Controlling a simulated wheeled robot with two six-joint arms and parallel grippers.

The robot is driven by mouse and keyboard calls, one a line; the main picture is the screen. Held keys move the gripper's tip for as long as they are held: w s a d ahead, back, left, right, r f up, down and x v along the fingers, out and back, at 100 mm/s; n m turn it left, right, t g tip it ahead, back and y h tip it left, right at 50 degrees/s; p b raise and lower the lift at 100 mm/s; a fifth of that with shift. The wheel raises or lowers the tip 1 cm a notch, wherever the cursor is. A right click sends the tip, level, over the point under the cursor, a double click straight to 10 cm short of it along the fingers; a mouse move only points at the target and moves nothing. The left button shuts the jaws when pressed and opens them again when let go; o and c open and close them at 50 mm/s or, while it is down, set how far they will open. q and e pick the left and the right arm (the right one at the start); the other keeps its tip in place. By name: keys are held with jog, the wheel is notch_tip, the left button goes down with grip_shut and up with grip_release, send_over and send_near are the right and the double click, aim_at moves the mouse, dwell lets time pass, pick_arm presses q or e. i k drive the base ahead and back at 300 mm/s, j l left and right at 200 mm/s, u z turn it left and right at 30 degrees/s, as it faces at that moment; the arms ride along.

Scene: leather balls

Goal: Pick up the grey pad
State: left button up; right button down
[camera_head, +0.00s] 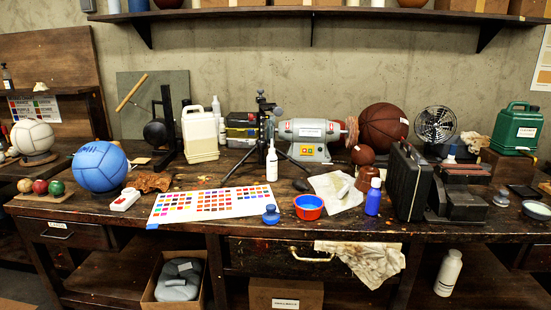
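Grey, rounded, soft-looking pieces (177,287) lie in an open cardboard box (151,298) under the workbench, left of the middle. A smaller grey piece (184,267) rests on top of them. These are the grey things that look most like a pad, but I cannot tell which one is the grey pad. The box's lower part is cut off by the picture's bottom edge. Neither of my grippers is in view.
The workbench (262,216) is crowded. A blue ball (99,166), a colour chart (210,203), a red-and-blue bowl (308,207) and a black case (408,182) stand on it. A drawer (262,252) and a hanging cloth (362,260) are right of the box.

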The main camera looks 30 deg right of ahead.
aim_at(501, 201)
jog(key=z, duration=2.25)
